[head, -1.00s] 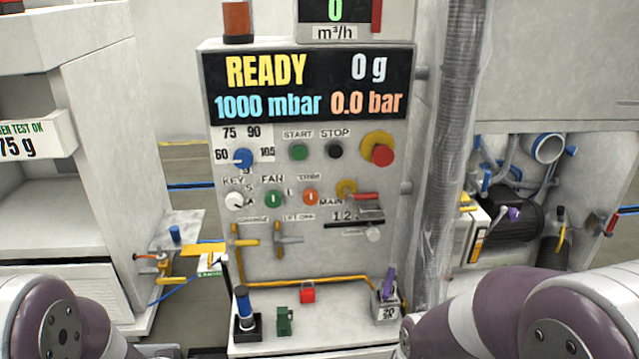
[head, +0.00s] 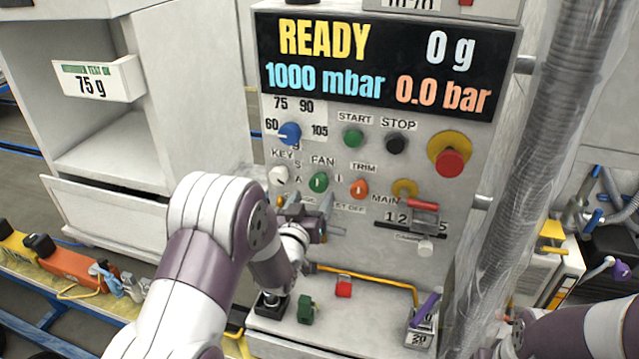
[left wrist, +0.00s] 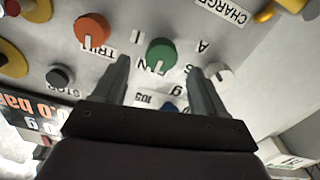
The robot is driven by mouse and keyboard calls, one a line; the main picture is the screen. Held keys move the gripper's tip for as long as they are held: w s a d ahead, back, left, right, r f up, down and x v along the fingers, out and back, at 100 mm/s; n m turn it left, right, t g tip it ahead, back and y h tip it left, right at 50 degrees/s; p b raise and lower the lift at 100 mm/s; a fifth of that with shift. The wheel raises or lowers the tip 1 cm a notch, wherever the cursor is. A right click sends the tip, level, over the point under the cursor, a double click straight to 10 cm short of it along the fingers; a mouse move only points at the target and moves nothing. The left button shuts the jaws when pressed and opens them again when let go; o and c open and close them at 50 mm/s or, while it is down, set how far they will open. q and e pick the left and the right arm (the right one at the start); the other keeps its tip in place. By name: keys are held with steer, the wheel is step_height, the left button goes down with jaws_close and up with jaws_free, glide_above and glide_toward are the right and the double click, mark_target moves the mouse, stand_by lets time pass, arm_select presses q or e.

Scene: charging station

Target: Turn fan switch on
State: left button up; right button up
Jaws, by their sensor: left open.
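The fan switch (head: 318,182) is a green round knob with a pale pointer mark, on the grey control panel under the FAN label. It also shows in the left wrist view (left wrist: 162,52), upside down, between and beyond my fingertips. My left gripper (head: 304,208) is open and empty, just below the fan switch in the head view, with its fingers pointing toward the panel. In the left wrist view the fingers lie on either side of the knob's line; I see no contact. My right gripper is out of view; only part of that arm shows at lower right.
The white key knob (head: 279,176) and orange trim knob (head: 359,189) flank the fan switch closely. A blue knob (head: 290,134) sits above. Below are a shelf with a red block (head: 343,286) and a green block (head: 305,309). A clear hose (head: 510,180) runs right of the panel.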

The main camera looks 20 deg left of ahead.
mark_target(317, 187)
arm_select(q)
steer(key=w, duration=0.3)
steer(key=shift+w+r, duration=0.1)
steer(key=shift+w, duration=0.1)
steer(key=shift+w+a+p, duration=0.15)
steer(key=shift+w+p, duration=0.2)
steer(key=shift+w, duration=0.45)
steer(key=c, duration=1)
steer(key=shift+f+m+b, duration=0.25)
steer(key=shift+m+b, duration=0.55)
steer(key=shift+b, duration=0.3)
steer(key=shift+c, duration=0.2)
steer(key=m+b, duration=1)
steer(key=shift+s+f+m, duration=0.1)
steer(key=shift+m, duration=0.3)
steer(key=m+b, duration=0.3)
steer(key=shift+r+m+b, duration=0.2)
steer(key=shift+m+b, duration=0.9)
steer(key=shift+m, duration=0.2)
